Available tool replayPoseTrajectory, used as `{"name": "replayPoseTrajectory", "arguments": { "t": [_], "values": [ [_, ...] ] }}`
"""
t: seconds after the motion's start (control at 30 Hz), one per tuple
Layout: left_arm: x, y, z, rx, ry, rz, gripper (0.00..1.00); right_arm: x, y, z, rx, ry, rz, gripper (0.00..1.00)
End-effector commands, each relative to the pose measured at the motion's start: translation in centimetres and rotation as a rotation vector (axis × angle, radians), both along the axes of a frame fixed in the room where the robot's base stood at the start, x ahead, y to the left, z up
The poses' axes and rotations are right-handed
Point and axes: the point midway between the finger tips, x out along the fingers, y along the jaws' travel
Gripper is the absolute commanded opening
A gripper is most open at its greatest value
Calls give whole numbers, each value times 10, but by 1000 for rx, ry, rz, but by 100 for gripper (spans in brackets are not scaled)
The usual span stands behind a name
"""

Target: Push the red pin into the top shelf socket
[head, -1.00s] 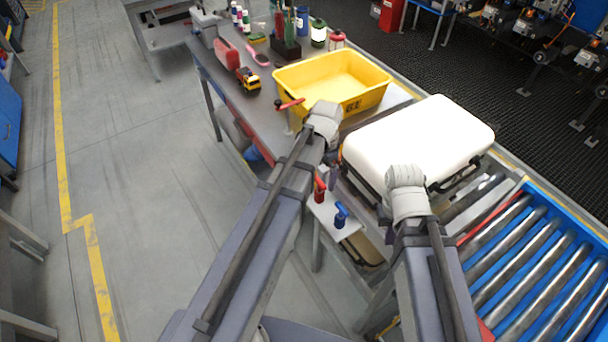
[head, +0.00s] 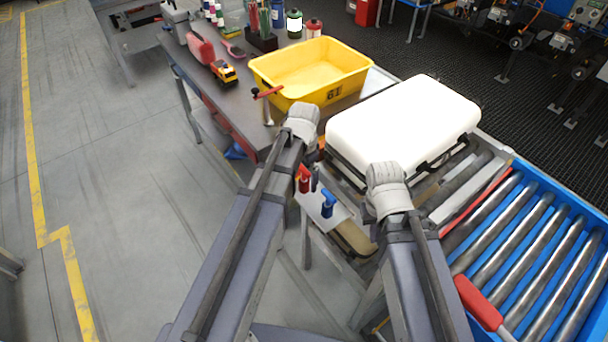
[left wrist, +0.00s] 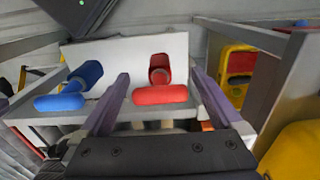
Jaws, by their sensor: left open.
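The red pin (head: 304,180) has a T-shaped handle and stands at a small pale shelf (head: 343,213). The blue pin (head: 328,203) is to its right in the head view. In the left wrist view the red pin (left wrist: 160,95) shows its crossbar facing me, with its shaft behind; the blue pin (left wrist: 62,101) is to the left. My left gripper (left wrist: 160,80) is open, its fingers spread either side of the red pin's handle, with gaps visible on both sides. Any socket is hidden. My right arm's wrist (head: 388,195) is beside the white case; its jaws are hidden.
A white case (head: 405,120) lies close behind my right wrist. A yellow bin (head: 345,88) stands on the bench behind my left wrist. A roller conveyor (head: 530,260) with a red-handled lever (head: 478,302) is at the right. Open floor lies at the left.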

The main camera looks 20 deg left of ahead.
Motion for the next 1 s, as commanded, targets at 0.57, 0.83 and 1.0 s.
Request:
{"name": "replayPoseTrajectory", "arguments": {
  "t": [0.57, 0.83, 1.0],
  "values": [
    [0, 0, -9, 0, 0, 0, 81, 0, 0, -9, 0, 0, 0, 0],
    [0, 0, -9, 0, 0, 0, 50, 0, 0, -9, 0, 0, 0, 0],
    [0, 0, -9, 0, 0, 0, 31, 0, 0, -9, 0, 0, 0, 0]
  ]
}}
